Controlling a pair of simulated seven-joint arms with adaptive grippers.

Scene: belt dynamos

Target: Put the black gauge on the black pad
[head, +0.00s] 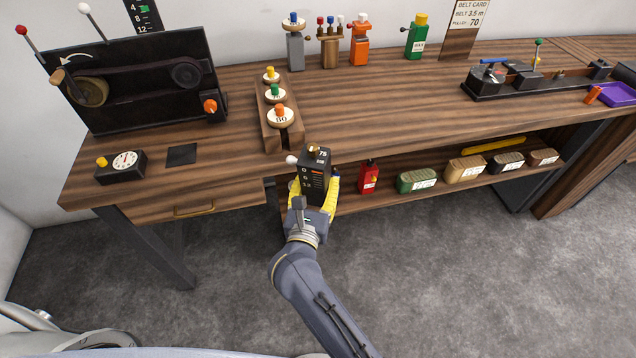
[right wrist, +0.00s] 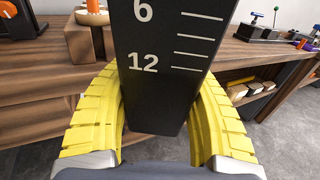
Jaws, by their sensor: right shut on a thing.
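The black gauge (head: 315,172) is a dark upright block with a white scale, the number 75 and a brass knob on top. My right gripper (head: 315,196) is shut on it, with yellow fingers on both sides, in front of the table's edge. In the right wrist view the gauge (right wrist: 163,75) fills the middle between the fingers, marked 6 and 12. The black pad (head: 181,154) is a bare, flat dark square on the tabletop, to the left of the gauge. My left gripper is not in view.
A black dial box (head: 121,166) with a yellow knob sits just left of the pad. A wooden rack (head: 270,128) with several knobbed discs stands between pad and gauge. The belt machine (head: 140,80) is behind the pad. A lower shelf (head: 385,199) holds a red bottle and several blocks.

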